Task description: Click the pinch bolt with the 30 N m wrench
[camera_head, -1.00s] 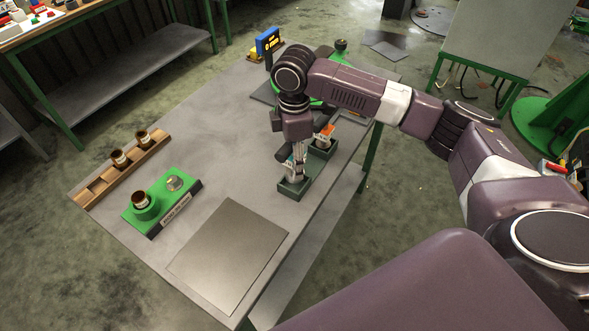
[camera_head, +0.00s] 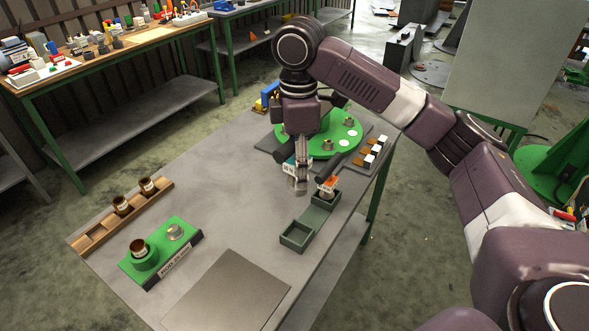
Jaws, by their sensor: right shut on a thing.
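My right gripper (camera_head: 301,158) points down and is shut on a tool with a dark handle and a pale, teal-edged label (camera_head: 289,166), likely a wrench. It holds the tool above the table, just behind the green tray (camera_head: 296,235); the tray's front compartment is empty. A second tool with an orange label (camera_head: 327,184) stands in the rear part of the tray. The labels are too small to read. Behind the gripper lies a green round plate (camera_head: 345,132) with metal fittings and white spots. I cannot make out the pinch bolt. My left gripper is out of view.
A green block (camera_head: 152,262) with a brown-topped cup and a metal piece stands at left front. A wooden rack (camera_head: 100,228) holds brown-topped cups. Small white-and-brown blocks (camera_head: 372,150) lie right of the plate. A grey mat (camera_head: 230,295) lies in front; the table's middle is clear.

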